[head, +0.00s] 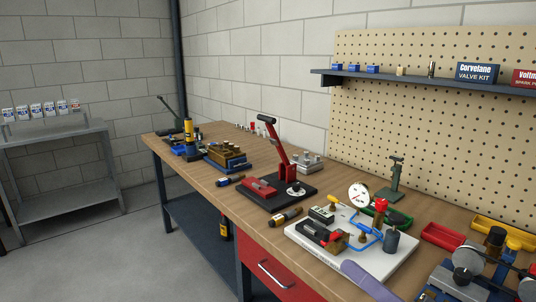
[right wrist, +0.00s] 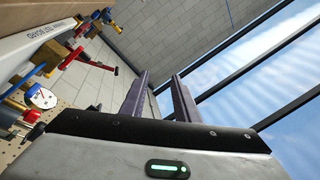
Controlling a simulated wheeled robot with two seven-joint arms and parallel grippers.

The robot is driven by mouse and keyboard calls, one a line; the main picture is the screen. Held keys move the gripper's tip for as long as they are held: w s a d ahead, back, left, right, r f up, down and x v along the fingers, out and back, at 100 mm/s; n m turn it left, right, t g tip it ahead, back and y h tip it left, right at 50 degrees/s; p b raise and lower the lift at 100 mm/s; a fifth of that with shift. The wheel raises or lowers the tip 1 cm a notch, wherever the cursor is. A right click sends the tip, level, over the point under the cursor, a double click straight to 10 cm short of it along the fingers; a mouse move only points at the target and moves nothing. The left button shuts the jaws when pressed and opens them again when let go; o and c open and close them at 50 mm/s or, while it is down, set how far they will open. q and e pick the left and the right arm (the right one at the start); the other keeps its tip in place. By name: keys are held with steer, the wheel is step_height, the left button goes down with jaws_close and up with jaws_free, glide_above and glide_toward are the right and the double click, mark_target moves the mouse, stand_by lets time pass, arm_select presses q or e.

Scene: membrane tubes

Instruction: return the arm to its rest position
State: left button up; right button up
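My right gripper (head: 368,281) shows in the head view as a grey-purple finger at the bottom edge, in front of the white test board (head: 330,262). In the right wrist view my right gripper (right wrist: 159,77) has its two purple fingers apart, with nothing between them. The bench and its tools look sideways in that view, off to the left of the fingers. My left gripper is in neither view.
The wooden workbench (head: 215,189) carries a red lever press (head: 280,155), a pressure gauge (head: 359,196) on the board, and yellow bins (head: 491,229). A shelf (head: 420,82) hangs on the pegboard. A grey side table (head: 60,140) stands left. Open floor lies at front left.

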steer(key=a+r+m+t, duration=0.2)
steer(key=a+r+m, duration=0.1)
steer(key=a, duration=0.3)
steer(key=s+d+f+n+g+h, duration=0.1)
steer(key=s+d+f+n+h, duration=0.15)
steer(key=f, duration=0.75)
steer(key=s+d+f+n+g+h, duration=0.1)
steer(key=d+f+g+h, duration=0.2)
steer(key=f, duration=0.7)
steer(key=s+d+f+n+g+h, duration=0.35)
steer(key=s+d+f, duration=0.35)
steer(key=s+f, duration=0.25)
steer(key=s+d+f+n+g+h, duration=0.2)
steer(key=s+d+f+n+h, duration=0.15)
steer(key=s+d+f, duration=0.5)
steer(key=a+f+m, duration=0.2)
steer(key=a+m, duration=0.3)
steer(key=a, duration=0.8)
steer(key=shift+a+t, duration=0.35)
